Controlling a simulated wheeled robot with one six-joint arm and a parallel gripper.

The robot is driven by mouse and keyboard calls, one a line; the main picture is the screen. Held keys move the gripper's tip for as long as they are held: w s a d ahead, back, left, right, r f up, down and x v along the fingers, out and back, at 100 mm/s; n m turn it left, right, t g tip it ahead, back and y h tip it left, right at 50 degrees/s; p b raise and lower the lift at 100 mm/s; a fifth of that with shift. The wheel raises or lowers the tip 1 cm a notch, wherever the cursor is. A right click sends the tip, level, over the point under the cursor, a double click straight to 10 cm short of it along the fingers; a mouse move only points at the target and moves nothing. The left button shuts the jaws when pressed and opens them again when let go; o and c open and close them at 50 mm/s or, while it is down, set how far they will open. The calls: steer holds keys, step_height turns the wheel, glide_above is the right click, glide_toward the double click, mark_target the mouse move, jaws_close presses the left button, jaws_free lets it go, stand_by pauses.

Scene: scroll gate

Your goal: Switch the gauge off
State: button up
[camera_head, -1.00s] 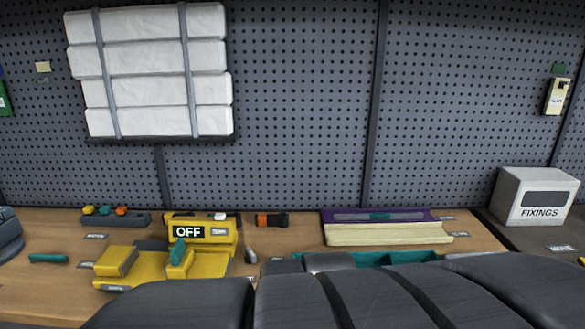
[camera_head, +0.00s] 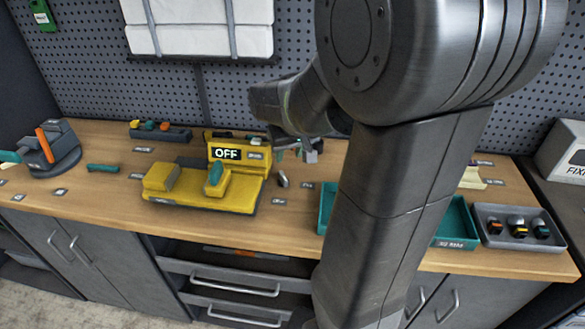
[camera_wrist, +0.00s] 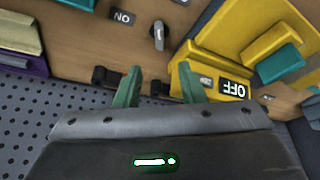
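The yellow gauge (camera_head: 205,185) sits on the bench, with a teal part on its base. Its upright panel reads OFF (camera_head: 226,153); this panel (camera_wrist: 232,88) also shows, upside down, in the wrist view. A small grey lever (camera_head: 283,180) stands on the bench just right of the gauge. The lever (camera_wrist: 159,35) shows in the wrist view near an upside-down ON label (camera_wrist: 124,17). My gripper (camera_head: 296,155) is above the bench, behind the lever. In the wrist view its teal fingers (camera_wrist: 158,84) are apart, with a dark orange-banded item beyond them, partly hidden.
A grey rack (camera_head: 160,133) stands at the back left. The bench front before the gauge is clear.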

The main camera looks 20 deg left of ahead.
mark_target(284, 176)
steer(key=x, duration=1.2)
steer(key=shift+f, duration=0.35)
steer(key=shift+c, duration=0.3)
jaws_close()
